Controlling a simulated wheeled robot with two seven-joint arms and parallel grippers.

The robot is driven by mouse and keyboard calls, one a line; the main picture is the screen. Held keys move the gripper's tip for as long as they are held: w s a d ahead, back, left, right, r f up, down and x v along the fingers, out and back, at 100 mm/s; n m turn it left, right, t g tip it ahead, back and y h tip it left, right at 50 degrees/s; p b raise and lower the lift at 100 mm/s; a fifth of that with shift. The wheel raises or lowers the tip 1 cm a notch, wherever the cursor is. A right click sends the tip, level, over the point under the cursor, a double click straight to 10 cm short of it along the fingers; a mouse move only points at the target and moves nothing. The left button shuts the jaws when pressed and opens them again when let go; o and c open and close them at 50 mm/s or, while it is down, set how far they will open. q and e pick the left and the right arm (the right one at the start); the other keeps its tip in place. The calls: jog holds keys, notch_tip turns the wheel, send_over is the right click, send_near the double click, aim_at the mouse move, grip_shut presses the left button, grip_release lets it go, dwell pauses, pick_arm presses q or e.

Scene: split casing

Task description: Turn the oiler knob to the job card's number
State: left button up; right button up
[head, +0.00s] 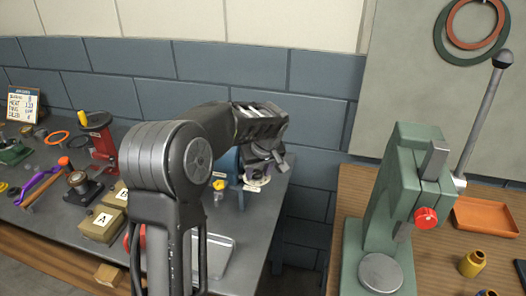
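The job card (22,104) stands at the far left back of the grey bench. It has several printed lines, too small to read surely. My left arm reaches across the bench, and its gripper (265,165) points down at the bench's right end. Just below the gripper is a round pale dial-like part (257,181), perhaps the oiler knob, beside a blue housing (229,164). The gripper and arm hide much of it, so its setting and any contact cannot be told. The finger opening is not clear. My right gripper is out of view.
A red press-like stand (98,138), tan boxes marked A (103,222) and a metal tray (215,257) are on the grey bench (262,215). A gap separates it from the wooden table (347,196) with a green lever press (398,205) and orange tray (486,217).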

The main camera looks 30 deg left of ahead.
pick_arm(q)
jog(key=shift+w+d+r+n+g+p, duration=0.1)
jog(key=shift+r+n+g+p, duration=0.25)
jog(key=shift+n, duration=0.35)
jog(key=shift+d+r+b, duration=0.3)
jog(key=shift+r+b, duration=0.25)
jog(key=shift+b, duration=0.2)
jog(key=b+v, duration=0.1)
jog(key=v, duration=0.5)
jog(key=shift+s+m, duration=0.2)
jog(key=shift+m, duration=0.2)
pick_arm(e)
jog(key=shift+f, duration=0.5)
pick_arm(q)
jog(key=shift+f, duration=0.15)
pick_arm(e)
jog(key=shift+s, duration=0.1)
